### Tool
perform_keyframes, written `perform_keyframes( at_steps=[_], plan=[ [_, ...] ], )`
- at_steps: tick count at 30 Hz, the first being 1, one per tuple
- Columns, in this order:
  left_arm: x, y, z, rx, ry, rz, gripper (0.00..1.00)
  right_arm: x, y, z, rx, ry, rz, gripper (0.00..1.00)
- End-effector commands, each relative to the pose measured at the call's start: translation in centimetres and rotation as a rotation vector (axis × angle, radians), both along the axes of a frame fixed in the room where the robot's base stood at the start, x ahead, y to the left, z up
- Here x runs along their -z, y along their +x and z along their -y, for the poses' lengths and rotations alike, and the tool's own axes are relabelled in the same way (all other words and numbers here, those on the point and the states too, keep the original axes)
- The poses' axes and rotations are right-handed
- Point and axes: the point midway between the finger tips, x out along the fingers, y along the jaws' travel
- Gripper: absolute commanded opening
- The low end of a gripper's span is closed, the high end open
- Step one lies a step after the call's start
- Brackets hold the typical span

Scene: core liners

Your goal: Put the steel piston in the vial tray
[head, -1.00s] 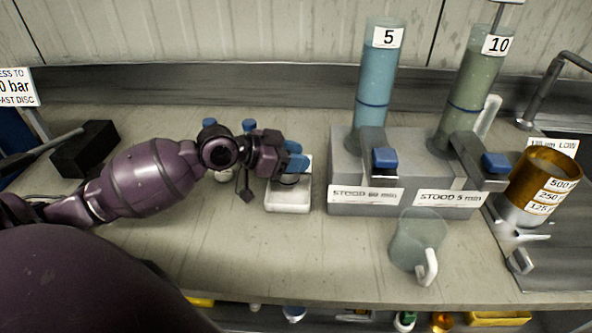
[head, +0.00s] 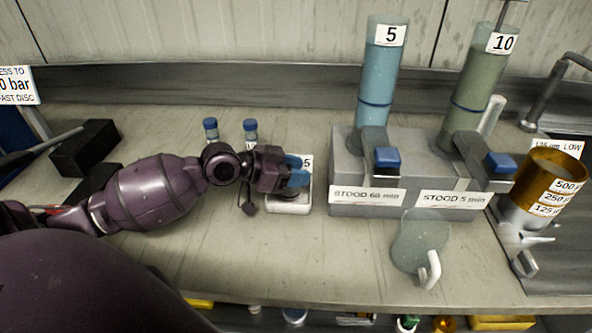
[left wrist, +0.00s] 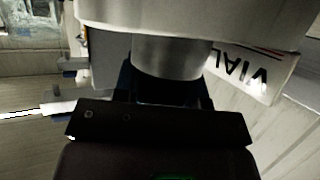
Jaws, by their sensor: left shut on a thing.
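My left gripper (head: 297,172), with blue fingers, is low at the small white vial tray (head: 290,206). In the left wrist view the fingers are shut around the narrower neck of a grey metal piece, the steel piston (left wrist: 168,58). Its wide pale disc fills the top of that view. In the head view the fingers hide the piston, so I cannot tell whether it touches the tray. A white label reading VIAL (left wrist: 245,75) stands beside it in the left wrist view. My right gripper is not in view.
Blue-capped vials (head: 210,129) stand behind my left arm. A grey block (head: 345,170) with tall blue (head: 380,75) and green (head: 480,85) cylinders stands right of the tray. A clear jug (head: 415,245) and a brass sieve (head: 545,180) are further right. The front middle bench is clear.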

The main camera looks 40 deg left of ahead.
Motion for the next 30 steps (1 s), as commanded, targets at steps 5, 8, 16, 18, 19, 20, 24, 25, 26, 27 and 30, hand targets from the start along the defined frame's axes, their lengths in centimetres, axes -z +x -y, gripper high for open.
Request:
perform_keyframes(
  at_steps=[5, 8, 16, 18, 19, 20, 24, 25, 26, 27, 30],
  plan=[
    [1.4, -0.2, 0.1, -0.001, -0.001, -0.018, 0.0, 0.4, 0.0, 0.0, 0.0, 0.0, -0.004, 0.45],
    [1.7, -0.3, 0.0, -0.002, -0.001, -0.024, 0.47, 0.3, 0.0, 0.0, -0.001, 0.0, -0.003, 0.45],
    [1.9, -0.3, 0.0, -0.003, -0.003, -0.029, 0.64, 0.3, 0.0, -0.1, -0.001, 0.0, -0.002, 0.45],
    [2.0, -0.3, 0.0, -0.003, -0.004, -0.03, 0.64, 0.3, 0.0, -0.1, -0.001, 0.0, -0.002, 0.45],
    [1.9, -0.3, 0.0, -0.003, -0.004, -0.03, 0.64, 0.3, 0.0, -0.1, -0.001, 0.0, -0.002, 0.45],
    [1.9, -0.3, 0.0, -0.003, -0.004, -0.03, 0.64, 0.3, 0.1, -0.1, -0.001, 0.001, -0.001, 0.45],
    [0.7, -0.3, 0.1, -0.003, -0.006, -0.027, 0.64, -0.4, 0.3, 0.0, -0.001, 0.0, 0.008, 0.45],
    [0.3, -0.4, 0.0, -0.003, -0.005, -0.027, 0.64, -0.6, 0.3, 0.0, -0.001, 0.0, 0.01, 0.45],
    [0.5, -0.8, -0.3, -0.004, -0.002, -0.031, 0.64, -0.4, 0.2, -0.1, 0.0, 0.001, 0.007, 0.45],
    [0.3, -1.2, -0.7, -0.004, 0.0, -0.03, 0.64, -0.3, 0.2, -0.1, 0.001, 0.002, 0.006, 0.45],
    [-0.6, -2.4, -1.6, -0.002, 0.001, -0.026, 0.64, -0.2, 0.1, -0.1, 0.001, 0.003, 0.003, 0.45]
  ],
)
